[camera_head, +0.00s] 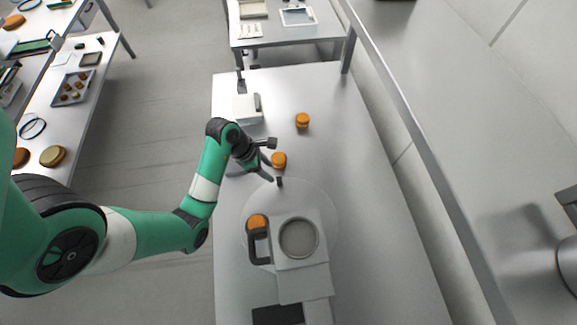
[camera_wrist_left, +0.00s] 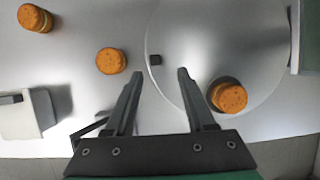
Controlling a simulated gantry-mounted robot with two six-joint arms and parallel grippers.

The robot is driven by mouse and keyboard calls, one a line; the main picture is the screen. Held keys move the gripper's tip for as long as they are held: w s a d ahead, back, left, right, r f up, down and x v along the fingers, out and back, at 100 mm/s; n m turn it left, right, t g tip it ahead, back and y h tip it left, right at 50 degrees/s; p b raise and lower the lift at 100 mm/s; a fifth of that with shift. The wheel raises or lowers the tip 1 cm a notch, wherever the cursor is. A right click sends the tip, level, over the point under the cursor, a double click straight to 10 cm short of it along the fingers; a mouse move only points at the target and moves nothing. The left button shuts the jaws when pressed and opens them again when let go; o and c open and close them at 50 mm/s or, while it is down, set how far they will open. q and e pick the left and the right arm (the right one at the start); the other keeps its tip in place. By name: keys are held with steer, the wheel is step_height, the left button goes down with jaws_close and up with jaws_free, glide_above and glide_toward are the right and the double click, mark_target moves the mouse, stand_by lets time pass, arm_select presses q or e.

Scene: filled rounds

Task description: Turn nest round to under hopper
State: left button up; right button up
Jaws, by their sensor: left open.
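The pale round turntable (camera_head: 322,197) lies flat on the bench, partly under the grey hopper (camera_head: 299,238). A small dark peg (camera_head: 280,182) stands at its rim. An orange round (camera_head: 257,222) sits on the turntable left of the hopper, beside a black handle (camera_head: 257,247). My left gripper (camera_head: 271,161) is open and empty near the peg. In the left wrist view, the turntable (camera_wrist_left: 220,30) is on the right with the orange round (camera_wrist_left: 228,96) on it, and the peg (camera_wrist_left: 155,60) shows just beyond and between the open fingertips (camera_wrist_left: 160,74). My right gripper is out of view.
Two more orange rounds stand on the bench off the turntable, one close to my left gripper (camera_head: 279,159) and one farther back (camera_head: 303,120). A white box (camera_head: 246,108) stands at the back left. The bench right of the turntable is clear.

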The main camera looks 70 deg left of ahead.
mark_target(279, 179)
arm_select(q)
steer(key=b+x, duration=0.1)
steer(key=x, duration=0.2)
steer(key=b+x, duration=0.1)
steer(key=x, duration=0.3)
steer(key=a+b+x, duration=0.1)
steer(key=x, duration=0.2)
steer(key=shift+f+b, duration=0.3)
steer(key=shift+f, duration=0.15)
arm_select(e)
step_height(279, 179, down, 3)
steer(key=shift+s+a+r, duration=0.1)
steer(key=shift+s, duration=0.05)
arm_select(q)
jaws_close()
steer(key=shift+r, duration=0.1)
stand_by(0.6)
